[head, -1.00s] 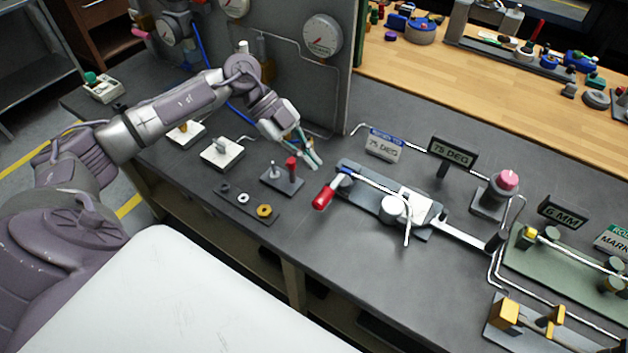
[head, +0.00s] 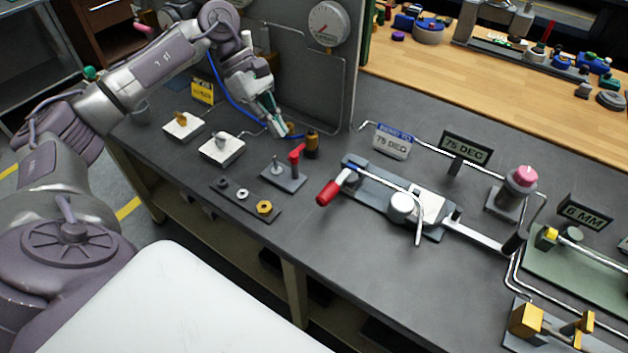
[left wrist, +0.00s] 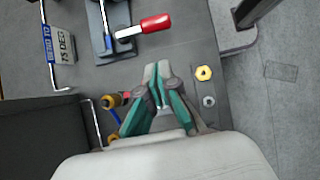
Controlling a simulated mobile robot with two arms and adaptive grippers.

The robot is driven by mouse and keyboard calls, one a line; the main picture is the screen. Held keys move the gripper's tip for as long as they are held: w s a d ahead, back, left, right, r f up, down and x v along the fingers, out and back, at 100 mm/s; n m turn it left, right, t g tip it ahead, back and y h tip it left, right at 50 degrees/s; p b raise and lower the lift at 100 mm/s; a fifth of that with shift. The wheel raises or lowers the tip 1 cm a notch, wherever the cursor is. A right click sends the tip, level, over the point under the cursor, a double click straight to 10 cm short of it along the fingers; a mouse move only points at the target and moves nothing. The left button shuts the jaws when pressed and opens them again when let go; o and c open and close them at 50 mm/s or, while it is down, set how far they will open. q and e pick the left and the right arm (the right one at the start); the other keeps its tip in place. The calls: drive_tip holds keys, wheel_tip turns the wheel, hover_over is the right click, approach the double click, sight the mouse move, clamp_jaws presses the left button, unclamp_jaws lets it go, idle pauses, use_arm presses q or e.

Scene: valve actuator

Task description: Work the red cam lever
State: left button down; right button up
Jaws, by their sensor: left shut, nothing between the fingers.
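My right gripper is not in view.
A bender with a red handle (head: 329,192) lies right of the lever. An amber knob (head: 312,144) stands just behind the lever. A strip with nuts (head: 240,200) lies in front. White blocks (head: 222,148) stand left, and a grey panel (head: 300,80) rises behind.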

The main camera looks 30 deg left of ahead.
sight(322, 191)
use_arm(q)
drive_tip(key=shift+m, duration=0.3)
drive_tip(key=p+x, duration=0.1)
drive_tip(key=x, duration=0.3)
drive_tip(key=d+p+x, duration=0.1)
drive_tip(key=p+x, duration=0.1)
drive_tip(key=x, duration=0.2)
drive_tip(key=r+p+x, duration=0.1)
drive_tip(key=p+x, duration=0.1)
drive_tip(key=x, duration=0.3)
drive_tip(key=shift+d, duration=0.35)
drive_tip(key=shift+f, duration=0.1)
